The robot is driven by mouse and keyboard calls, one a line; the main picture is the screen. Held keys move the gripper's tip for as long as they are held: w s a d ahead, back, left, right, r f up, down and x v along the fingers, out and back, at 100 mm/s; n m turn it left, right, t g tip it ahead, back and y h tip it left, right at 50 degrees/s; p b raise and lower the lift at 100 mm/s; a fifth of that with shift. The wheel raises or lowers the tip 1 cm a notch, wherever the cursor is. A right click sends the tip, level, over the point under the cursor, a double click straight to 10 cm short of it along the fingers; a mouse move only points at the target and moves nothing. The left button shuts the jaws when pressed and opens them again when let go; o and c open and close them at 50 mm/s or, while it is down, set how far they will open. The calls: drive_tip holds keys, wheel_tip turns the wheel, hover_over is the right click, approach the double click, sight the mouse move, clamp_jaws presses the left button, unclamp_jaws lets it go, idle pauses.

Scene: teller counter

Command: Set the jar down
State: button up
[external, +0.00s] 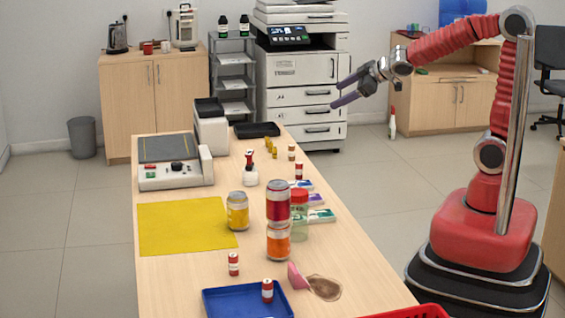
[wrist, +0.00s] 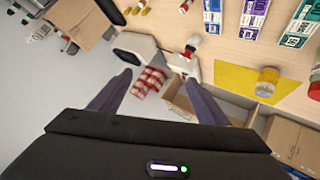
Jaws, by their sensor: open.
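A glass jar with yellow contents and a metal lid (external: 237,212) stands upright at the right edge of the yellow mat (external: 180,228); I cannot tell whether its base is fully on the mat. A second, clear greenish jar with a red lid (external: 299,222) stands to its right, partly behind stacked cans. My gripper (external: 336,94) is open and empty, raised beyond the counter's right side, apart from both jars. In the wrist view my gripper (wrist: 160,79) has spread fingers with nothing held. The yellow jar (wrist: 267,82) shows there at the mat (wrist: 235,80).
A red can (external: 277,203) sits on an orange can (external: 278,242) close to the jars. A blue tray (external: 222,303), a pink item with a brown spill (external: 324,288) and small red-white cans lie nearer. A white bottle with a red top (external: 250,173) stands farther back.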

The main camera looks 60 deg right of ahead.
drive_tip(key=s+a+f+m+g, duration=0.1)
drive_tip(key=s+m+g, duration=0.4)
drive_tip(key=s, duration=2.1)
drive_tip(key=shift+f+g+y, duration=0.3)
drive_tip(key=shift+f, duration=0.3)
